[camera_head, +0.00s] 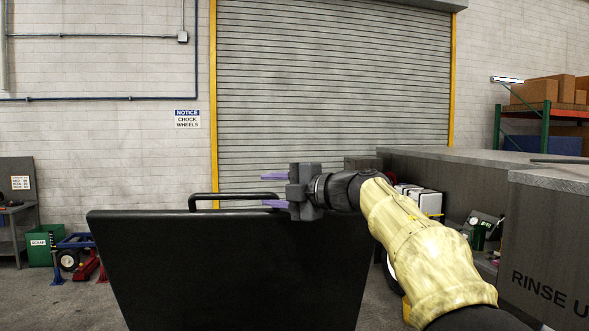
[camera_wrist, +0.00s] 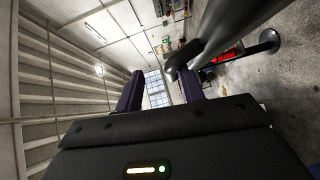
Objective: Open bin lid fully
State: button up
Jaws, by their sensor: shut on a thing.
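The bin lid (camera_head: 235,265) is a large dark panel in the lower middle of the head view, standing steeply, its wide edge up. A dark bar handle (camera_head: 232,195) runs along its top edge. My gripper (camera_head: 270,190) is at the right end of this handle, its purple fingers pointing left, one above and one at the bar. It is shut on the handle. In the wrist view the two purple fingers (camera_wrist: 160,78) stand apart, and a thick dark bar (camera_wrist: 222,32) comes in at the right finger. The bin body is hidden below the lid.
A grey counter (camera_head: 455,157) and a dark cabinet (camera_head: 545,250) marked RINSE stand close on the right, beside my arm. A green scrap bin (camera_head: 40,250) and a blue and red jack (camera_head: 80,255) are at the left. A closed roller door (camera_head: 335,90) is behind.

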jog(key=shift+s+d+r+p, duration=0.15)
jog(key=shift+d+r+p, duration=0.15)
jog(key=shift+r, duration=0.35)
jog(key=shift+s+d+r+p, duration=0.2)
jog(key=shift+d+r, duration=0.2)
jog(key=shift+r, duration=0.25)
jog(key=shift+o, duration=0.7)
jog(key=shift+w+d+r+p, duration=0.1)
jog(key=shift+d+r+p, duration=0.25)
jog(key=shift+d, duration=0.2)
jog(key=shift+s+d+r+p, duration=0.2)
jog(key=shift+s+d+r, duration=0.1)
jog(key=shift+s+d, duration=0.2)
jog(key=shift+s+d+r+p, duration=0.15)
jog(key=shift+s+d+r, duration=0.2)
jog(key=shift+d, duration=0.2)
jog(key=shift+c, duration=0.7)
jog(key=s+d+r+p, duration=0.1)
jog(key=d+r+p, duration=0.5)
jog(key=d, duration=0.5)
jog(key=shift+r+p, duration=0.4)
jog(key=shift+r, duration=0.7)
